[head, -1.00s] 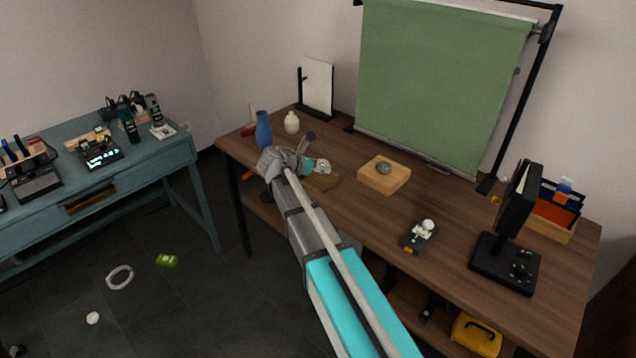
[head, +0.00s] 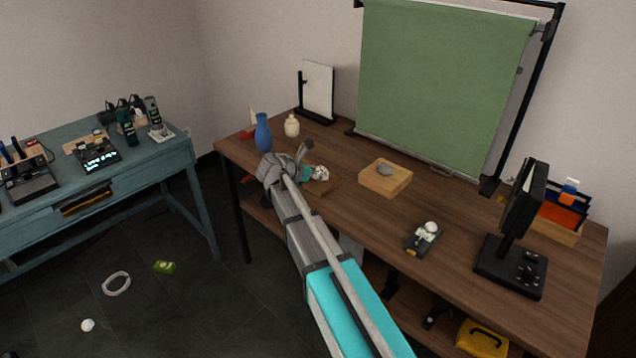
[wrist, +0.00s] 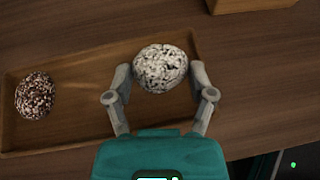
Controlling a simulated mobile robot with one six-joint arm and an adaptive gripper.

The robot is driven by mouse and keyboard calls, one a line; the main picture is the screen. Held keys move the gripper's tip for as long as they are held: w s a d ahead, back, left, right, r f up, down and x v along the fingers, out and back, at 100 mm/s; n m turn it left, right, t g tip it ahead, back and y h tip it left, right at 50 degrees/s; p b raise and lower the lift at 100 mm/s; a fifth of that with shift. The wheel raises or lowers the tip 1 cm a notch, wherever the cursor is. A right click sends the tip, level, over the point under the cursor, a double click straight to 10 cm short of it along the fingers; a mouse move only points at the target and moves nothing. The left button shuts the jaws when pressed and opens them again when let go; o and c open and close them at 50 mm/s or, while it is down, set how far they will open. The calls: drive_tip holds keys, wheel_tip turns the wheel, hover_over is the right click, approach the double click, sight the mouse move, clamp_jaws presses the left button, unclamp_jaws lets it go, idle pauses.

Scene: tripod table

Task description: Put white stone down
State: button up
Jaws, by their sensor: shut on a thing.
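The white stone (wrist: 161,68), speckled with black, is between the two fingers of my gripper (wrist: 160,80) in the wrist view. My gripper is shut on it. The stone is over the right part of a shallow wooden tray (wrist: 88,62); I cannot tell whether it touches the tray floor. In the head view the stone (head: 320,173) shows just right of my gripper (head: 307,170), at the left part of the wooden table (head: 345,215). A dark brown speckled stone (wrist: 36,95) lies at the left end of the tray.
A wooden block (head: 385,180) bearing a grey stone (head: 386,169) stands right of the tray. A blue vase (head: 263,132) and a cream vase (head: 291,125) stand behind my gripper. A monitor-like device (head: 513,235) is at the right. Table between is mostly clear.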

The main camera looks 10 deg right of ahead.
drive_tip(key=shift+f+b, duration=0.7)
drive_tip(key=shift+f, duration=0.35)
drive_tip(key=shift+f, duration=0.1)
drive_tip(key=o, duration=0.9)
drive_tip(key=shift+o, duration=0.2)
drive_tip(key=shift+r, duration=0.25)
drive_tip(key=shift+s+a+r+p, duration=0.2)
drive_tip(key=shift+a+p, duration=0.1)
drive_tip(key=p+v, duration=0.5)
drive_tip(key=v, duration=0.6)
